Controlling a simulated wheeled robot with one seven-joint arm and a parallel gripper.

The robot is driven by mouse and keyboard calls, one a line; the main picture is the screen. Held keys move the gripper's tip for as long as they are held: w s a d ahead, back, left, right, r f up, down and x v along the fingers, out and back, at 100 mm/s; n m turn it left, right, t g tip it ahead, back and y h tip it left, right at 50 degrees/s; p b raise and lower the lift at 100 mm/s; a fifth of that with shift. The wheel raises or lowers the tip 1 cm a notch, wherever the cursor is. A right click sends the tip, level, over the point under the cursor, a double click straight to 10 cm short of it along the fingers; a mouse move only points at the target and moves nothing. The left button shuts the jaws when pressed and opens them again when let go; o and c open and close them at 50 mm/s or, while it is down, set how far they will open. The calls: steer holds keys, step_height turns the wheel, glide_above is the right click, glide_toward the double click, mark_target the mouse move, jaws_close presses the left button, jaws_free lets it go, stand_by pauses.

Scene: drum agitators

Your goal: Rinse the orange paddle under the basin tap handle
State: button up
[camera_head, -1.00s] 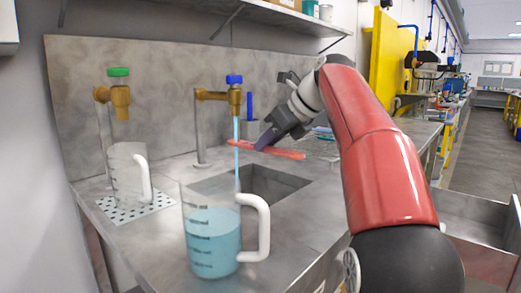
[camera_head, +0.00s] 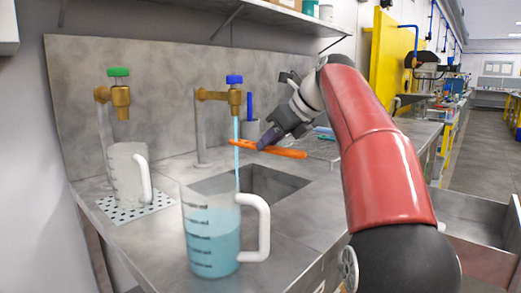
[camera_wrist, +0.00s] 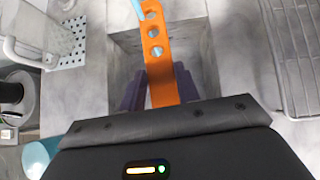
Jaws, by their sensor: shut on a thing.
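My gripper (camera_head: 266,143) is shut on the orange paddle (camera_head: 289,153) and holds it level above the sunken basin (camera_head: 215,184). In the wrist view, the paddle (camera_wrist: 158,68) extends away from my gripper (camera_wrist: 160,98) and has several round holes. The basin tap is brass with a blue handle (camera_head: 234,79). A thin blue water stream (camera_head: 237,170) falls from it into the basin. The paddle's far end meets the stream, as the wrist view also shows. The paddle's surface looks plain orange.
A large measuring jug (camera_head: 213,248) with blue liquid stands at the front edge by the basin. An empty jug (camera_head: 127,172) stands on a dotted mat (camera_head: 158,203) below a green-handled tap (camera_head: 118,72). A wire rack (camera_wrist: 291,55) lies right of the basin.

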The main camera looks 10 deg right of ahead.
mark_target(291, 153)
steer(key=shift+s, duration=0.1)
steer(key=shift+s+d+b, duration=0.15)
steer(key=shift+s+d, duration=0.55)
steer(key=shift+s, duration=0.4)
steer(key=shift+s+d+b, duration=0.15)
steer(key=shift+s+d, duration=0.55)
steer(key=shift+s, duration=0.4)
steer(key=shift+s+d+b, duration=0.15)
steer(key=shift+s+d, duration=0.55)
steer(key=shift+s, duration=0.4)
steer(key=shift+p+v, duration=0.6)
steer(key=shift+v, duration=0.6)
steer(key=shift+s+f+v, duration=0.15)
steer(key=shift+s+v, duration=0.05)
steer(key=shift+v, duration=0.8)
steer(key=shift+s+f+v, duration=0.1)
steer(key=shift+s+v, duration=0.1)
steer(key=shift+v, duration=0.75)
steer(key=shift+a, duration=0.1)
